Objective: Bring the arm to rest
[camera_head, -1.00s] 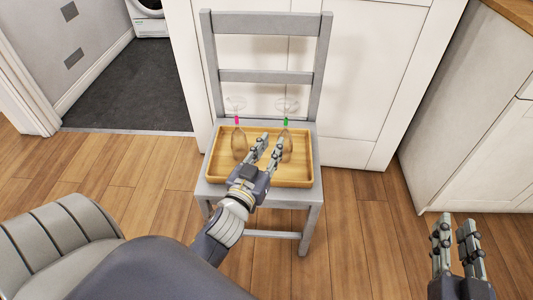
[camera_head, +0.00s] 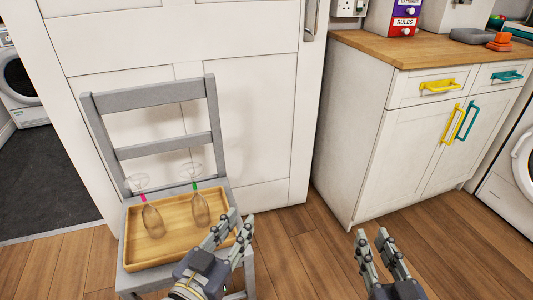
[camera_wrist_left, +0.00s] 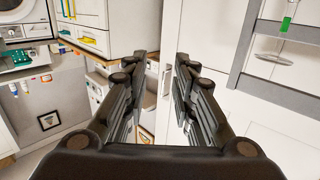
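My left gripper (camera_head: 231,238) is open and empty, in front of the right edge of the wooden tray in the head view. Its two spread fingers also show in the left wrist view (camera_wrist_left: 160,90), with nothing between them. My right gripper (camera_head: 379,246) is open and empty, low over the wooden floor at right of centre. The wooden tray (camera_head: 176,247) sits on the grey chair (camera_head: 152,149). Two glasses are upside down in the tray, one with a pink mark (camera_head: 152,219) and one with a green mark (camera_head: 200,208).
A white cabinet (camera_head: 350,150) with a wooden top and yellow and teal handles stands at right. White panelled doors (camera_head: 250,110) are behind the chair. Washer-like machines show at far left (camera_head: 18,75) and far right (camera_head: 510,190). Floor between chair and cabinet is clear.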

